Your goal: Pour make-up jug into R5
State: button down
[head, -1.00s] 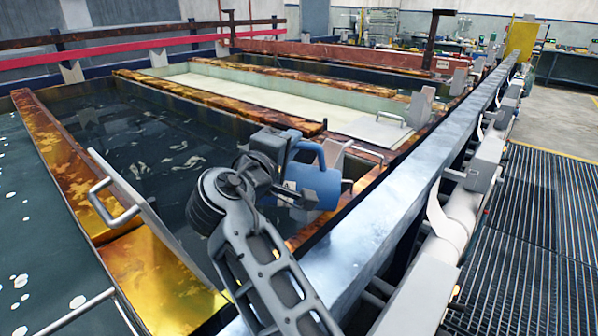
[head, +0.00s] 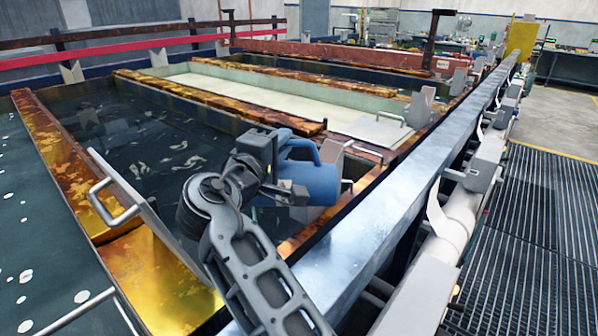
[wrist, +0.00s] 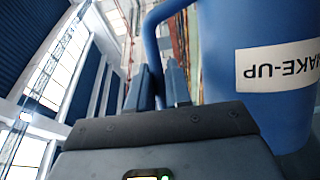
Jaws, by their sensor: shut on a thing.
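The blue make-up jug (head: 318,178) is held over the near right end of a dark-liquid tank (head: 150,150), close to the metal rail. It looks tipped, with its handle toward the top. My gripper (head: 284,190) is at its left side. In the wrist view the jug (wrist: 222,70) fills the right side, with its "MAKE-UP" label upside down. My gripper's fingers (wrist: 160,85) are closed at the jug's handle (wrist: 163,18). The jug's mouth and contents are hidden, and no pouring stream shows. I see no readable R5 label.
A pale-liquid tank (head: 255,93) lies beyond, and another dark tank (head: 20,210) lies at the left. Corroded dividers (head: 70,165) separate tanks. A long metal rail (head: 400,210) runs along the right, with brackets. Grated floor (head: 540,220) lies beyond it.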

aim_at(301, 141)
jog(key=shift+d, duration=0.1)
dwell(0.5)
jog(key=shift+d+r+m+g+y+p, duration=0.15)
jog(key=shift+d+r+m+g+p, duration=0.1)
jog(key=shift+d+m, duration=0.6)
jog(key=shift+d+r+m+g+y+p, duration=0.15)
jog(key=shift+d+m+g, duration=0.1)
jog(key=shift+d+m, duration=0.55)
jog(key=shift+d, duration=0.15)
jog(key=shift+d+r+m+g+y, duration=0.2)
jog(key=shift+d+r+m+y, duration=0.1)
jog(key=shift+d+m, duration=0.4)
jog(key=shift+d+r+m+g+y, duration=0.2)
jog(key=shift+d+r+m+y, duration=0.1)
jog(key=shift+d+m, duration=0.35)
jog(key=shift+d, duration=0.15)
jog(key=shift+d+f, duration=0.1)
jog(key=shift+d+f+m+g+y, duration=0.25)
jog(key=shift+d+m+y, duration=0.45)
jog(key=shift+m, duration=0.5)
